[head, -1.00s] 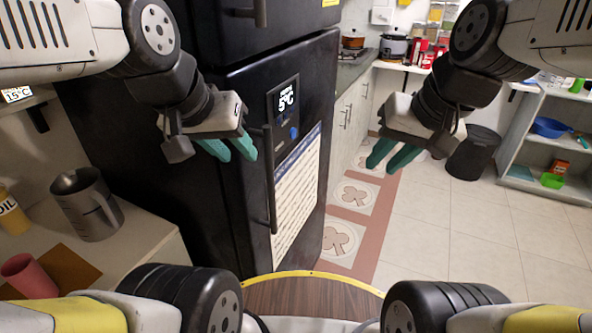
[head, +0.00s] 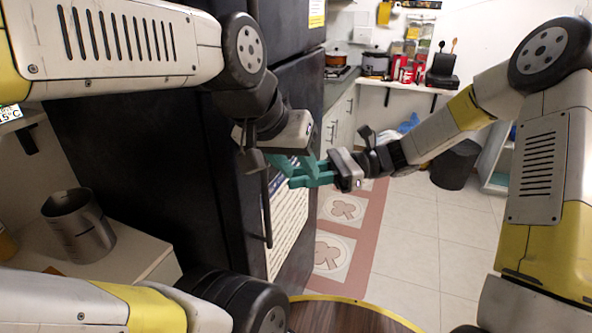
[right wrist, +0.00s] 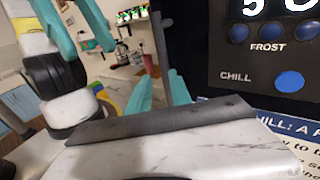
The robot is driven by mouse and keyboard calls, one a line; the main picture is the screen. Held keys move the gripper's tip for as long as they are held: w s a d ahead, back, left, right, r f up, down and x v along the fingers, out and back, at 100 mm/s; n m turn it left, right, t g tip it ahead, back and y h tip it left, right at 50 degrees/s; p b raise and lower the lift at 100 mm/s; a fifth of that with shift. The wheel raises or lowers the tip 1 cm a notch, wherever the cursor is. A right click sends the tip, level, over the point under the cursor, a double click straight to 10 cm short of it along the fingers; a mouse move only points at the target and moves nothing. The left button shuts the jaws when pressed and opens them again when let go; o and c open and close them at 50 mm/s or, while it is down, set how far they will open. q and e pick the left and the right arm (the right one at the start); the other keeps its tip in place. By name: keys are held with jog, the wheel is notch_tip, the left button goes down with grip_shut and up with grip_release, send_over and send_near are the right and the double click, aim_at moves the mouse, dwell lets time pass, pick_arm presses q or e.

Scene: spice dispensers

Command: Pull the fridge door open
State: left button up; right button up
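The black fridge door (head: 225,200) stands at centre left in the head view and looks closed. Its vertical dark handle (head: 267,215) runs down the door beside a printed sheet. My left gripper (head: 285,162) is by the handle's upper part, its teal fingers apart. My right gripper (head: 305,176) reaches in from the right, its fingers overlapping the left ones in the picture. In the right wrist view its fingers (right wrist: 158,92) are spread, with a dark vertical bar (right wrist: 158,40), seemingly the handle, between their lines. Contact with the handle cannot be told.
The control panel (right wrist: 265,50) is close at right in the right wrist view. A metal jug (head: 78,225) stands on the left counter. A black bin (head: 455,165) is at the back right. The tiled floor (head: 410,250) in front is clear.

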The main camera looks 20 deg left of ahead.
jog(key=x, duration=0.7)
jog(key=shift+w+a+r+m+y, duration=0.2)
jog(key=shift+w+a+m+y, duration=0.1)
jog(key=shift+a+y, duration=0.15)
grip_shut()
dwell(1.1)
